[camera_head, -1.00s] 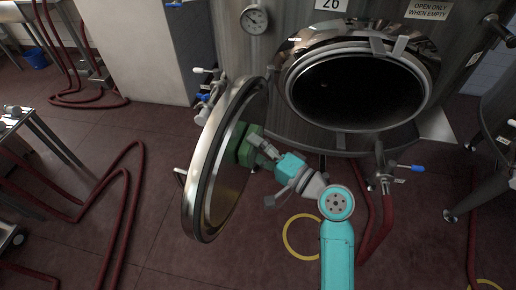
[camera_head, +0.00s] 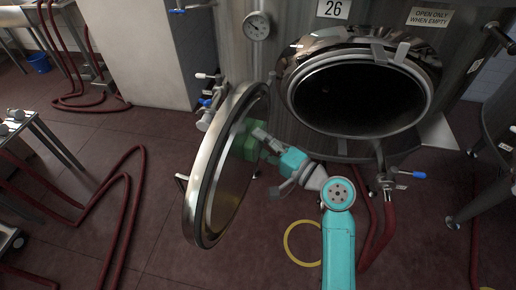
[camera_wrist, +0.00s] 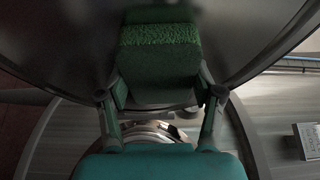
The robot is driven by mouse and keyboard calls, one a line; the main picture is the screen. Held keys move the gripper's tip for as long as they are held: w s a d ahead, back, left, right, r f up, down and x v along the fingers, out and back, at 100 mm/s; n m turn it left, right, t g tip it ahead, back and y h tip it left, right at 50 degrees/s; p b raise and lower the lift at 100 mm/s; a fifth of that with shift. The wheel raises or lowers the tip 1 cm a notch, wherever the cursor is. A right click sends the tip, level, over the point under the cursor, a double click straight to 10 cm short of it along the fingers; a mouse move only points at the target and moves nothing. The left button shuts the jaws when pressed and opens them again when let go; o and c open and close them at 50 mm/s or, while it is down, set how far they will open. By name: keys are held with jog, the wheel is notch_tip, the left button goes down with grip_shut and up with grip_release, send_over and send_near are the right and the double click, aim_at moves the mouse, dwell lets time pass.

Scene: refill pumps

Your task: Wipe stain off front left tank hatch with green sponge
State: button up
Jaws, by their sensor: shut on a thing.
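The open round hatch (camera_head: 212,190) of the tank (camera_head: 300,130) stands swung out to the left, its shiny inner face turned toward my arm. My gripper (camera_head: 266,146) is shut on the green sponge (camera_head: 250,145) near the upper middle of that face. In the wrist view the sponge (camera_wrist: 160,75) sits between my two fingers, with a green reflection above it in the hatch face. I cannot tell whether the sponge touches the face. I cannot make out a stain; the sponge and arm may cover it.
The dark tank opening (camera_head: 360,92) is right of my arm. A valve with a blue handle (camera_head: 418,175) and a red hose (camera_head: 375,235) are below it. A yellow ring (camera_head: 303,243) lies on the floor. Red hoses (camera_head: 125,200) run across the floor at left.

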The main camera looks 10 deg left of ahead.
aim_at(256, 155)
jog(key=shift+w+a, duration=0.1)
jog(key=shift+w, duration=0.1)
jog(key=shift+s, duration=0.15)
jog(key=shift+s+a, duration=0.15)
jog(key=shift+s, duration=0.8)
jog(key=shift+s+a, duration=0.15)
jog(key=shift+s, duration=0.8)
jog(key=s+d, duration=0.1)
jog(key=d, duration=0.5)
jog(key=shift+s+d, duration=0.15)
jog(key=shift+d, duration=0.6)
jog(key=shift+s+d, duration=0.1)
jog(key=shift+d, duration=0.65)
